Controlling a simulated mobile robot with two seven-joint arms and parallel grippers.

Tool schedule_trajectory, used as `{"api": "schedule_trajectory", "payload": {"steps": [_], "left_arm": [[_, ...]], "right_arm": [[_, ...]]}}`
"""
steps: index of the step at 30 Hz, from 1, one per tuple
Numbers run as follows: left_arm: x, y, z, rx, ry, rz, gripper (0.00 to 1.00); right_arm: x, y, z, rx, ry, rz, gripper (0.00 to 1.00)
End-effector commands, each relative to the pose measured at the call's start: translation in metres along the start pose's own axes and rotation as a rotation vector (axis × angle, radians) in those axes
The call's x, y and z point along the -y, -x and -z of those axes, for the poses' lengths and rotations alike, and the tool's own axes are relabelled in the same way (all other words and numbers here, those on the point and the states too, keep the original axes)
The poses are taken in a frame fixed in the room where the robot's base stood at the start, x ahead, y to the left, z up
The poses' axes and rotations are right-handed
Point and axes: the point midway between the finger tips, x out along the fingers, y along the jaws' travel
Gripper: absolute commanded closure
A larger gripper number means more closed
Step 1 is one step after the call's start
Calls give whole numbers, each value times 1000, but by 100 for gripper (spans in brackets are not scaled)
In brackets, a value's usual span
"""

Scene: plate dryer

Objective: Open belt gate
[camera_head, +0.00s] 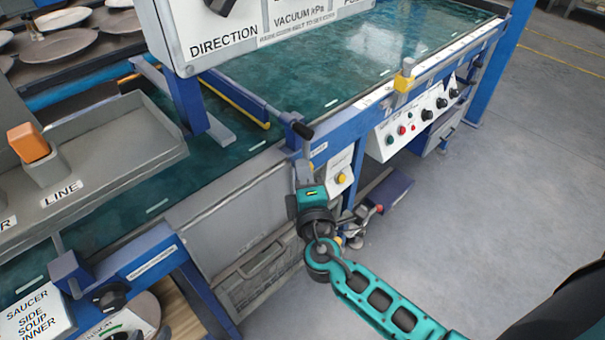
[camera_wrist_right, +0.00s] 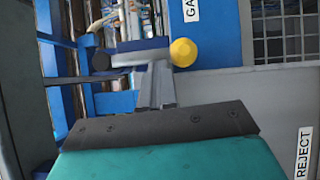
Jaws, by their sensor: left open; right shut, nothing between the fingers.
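The gate appears to be the blue bar with a yellow lower edge (camera_head: 240,103), which lies across the green belt (camera_head: 345,50). A black-tipped handle (camera_head: 303,130) is at its near end, by the GATE label on the blue rail. My right gripper (camera_head: 302,163) is shut and empty, just below that handle at the belt's near side. I cannot tell whether it touches the handle. In the right wrist view its closed fingers (camera_wrist_right: 156,85) are beside a round yellow knob (camera_wrist_right: 183,52), below part of a GATE label. My left gripper is not in view.
A control box (camera_head: 255,25) overhangs the belt. A panel with knobs and buttons (camera_head: 420,115) is on the right front. A grey tray (camera_head: 110,140) and plates (camera_head: 65,45) are at left. Floor at right is clear.

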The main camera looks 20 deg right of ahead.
Motion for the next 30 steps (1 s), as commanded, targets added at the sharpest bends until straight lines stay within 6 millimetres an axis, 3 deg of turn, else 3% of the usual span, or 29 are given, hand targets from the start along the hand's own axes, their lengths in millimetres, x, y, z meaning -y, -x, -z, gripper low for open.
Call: {"api": "schedule_trajectory", "payload": {"steps": [14, 23, 30], "left_arm": [[-6, -11, -5, -7, 4, -18, 57], [-21, -34, -15, -26, 2, -58, 57], [-18, -61, -54, -23, 1, -51, 57]], "right_arm": [[5, -5, -7, 6, 73, -50, 100], [14, -12, -18, 7, 221, -152, 100], [15, -21, -32, 6, 411, -279, 100]]}}
